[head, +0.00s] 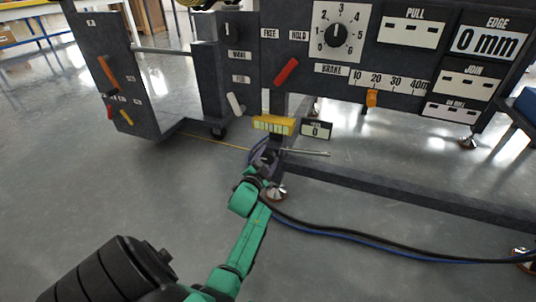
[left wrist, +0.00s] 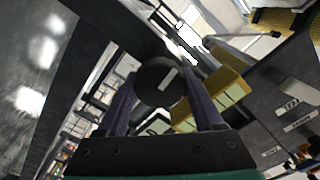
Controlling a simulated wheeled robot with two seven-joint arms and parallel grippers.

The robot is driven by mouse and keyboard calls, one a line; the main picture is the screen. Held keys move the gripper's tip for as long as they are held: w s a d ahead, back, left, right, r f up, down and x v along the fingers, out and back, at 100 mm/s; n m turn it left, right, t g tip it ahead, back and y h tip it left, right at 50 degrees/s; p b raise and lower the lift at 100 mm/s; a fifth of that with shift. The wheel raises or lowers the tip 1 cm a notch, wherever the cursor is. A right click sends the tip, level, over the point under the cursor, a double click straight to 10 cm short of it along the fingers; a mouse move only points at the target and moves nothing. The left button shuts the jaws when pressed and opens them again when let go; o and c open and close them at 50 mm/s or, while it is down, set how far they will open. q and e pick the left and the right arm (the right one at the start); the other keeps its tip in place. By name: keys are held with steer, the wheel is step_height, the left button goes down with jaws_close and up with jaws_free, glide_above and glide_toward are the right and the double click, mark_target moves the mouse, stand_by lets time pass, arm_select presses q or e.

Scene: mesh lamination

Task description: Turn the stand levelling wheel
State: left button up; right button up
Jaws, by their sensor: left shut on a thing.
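The stand levelling wheel (left wrist: 160,84) is a dark round knob with a white mark, seen in the left wrist view. The purple fingers of my left gripper (left wrist: 160,106) lie on either side of it and are shut on it. In the head view my left gripper (head: 263,157) is low at the stand's leg, under the yellow box, at the end of my green arm. The wheel is hard to make out there. A yellow level box (head: 273,124) and a small display reading 0 (head: 316,129) sit just above. My right gripper is not in view.
A dark machine panel (head: 385,70) with a numbered dial (head: 338,32), a red lever (head: 287,71) and an orange slider (head: 372,98) stands behind. A metal rod (head: 305,152) juts right beside the gripper. Dark hoses (head: 390,243) lie on the floor. The floor at front left is clear.

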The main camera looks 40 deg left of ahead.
arm_select(q)
steer(key=shift+n, duration=0.3)
steer(key=o, duration=1.4)
steer(key=shift+c, duration=0.2)
